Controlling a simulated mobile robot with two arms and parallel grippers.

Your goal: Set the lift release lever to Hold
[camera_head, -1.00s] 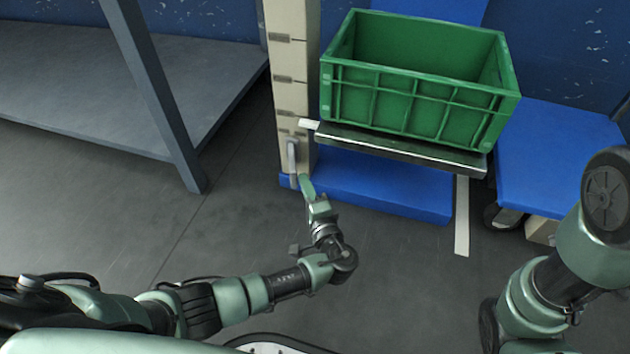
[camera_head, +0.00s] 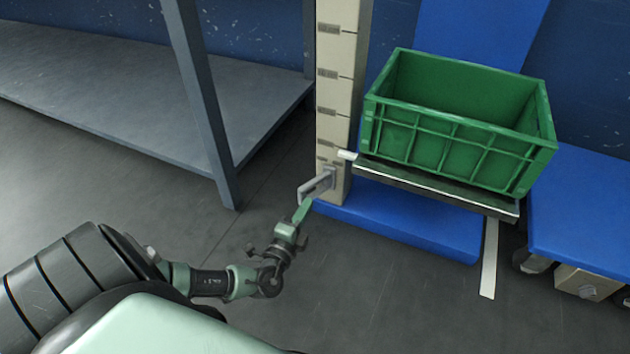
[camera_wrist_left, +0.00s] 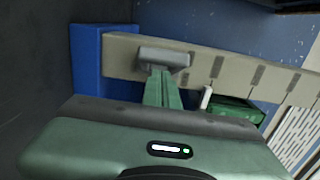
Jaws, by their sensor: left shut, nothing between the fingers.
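The lift release lever (camera_head: 316,186) is a grey bar low on the cream lift column (camera_head: 340,80). It sticks out to the left and slopes down from the column in the head view. My left gripper (camera_head: 304,208) is shut and empty, its green fingertips right at the lever's lower side. In the left wrist view the shut fingers (camera_wrist_left: 162,90) reach up to the grey lever (camera_wrist_left: 164,57), and its bar lies across their tips. I cannot tell for sure whether they touch. No Hold label is readable. My right gripper is out of view.
A green crate (camera_head: 450,148) sits on the lift's dark platform (camera_head: 435,188), right of the column. The blue lift base (camera_head: 410,222) lies below. A grey shelf (camera_head: 130,100) with a post stands left. A blue cart (camera_head: 580,210) stands right. The floor in front is clear.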

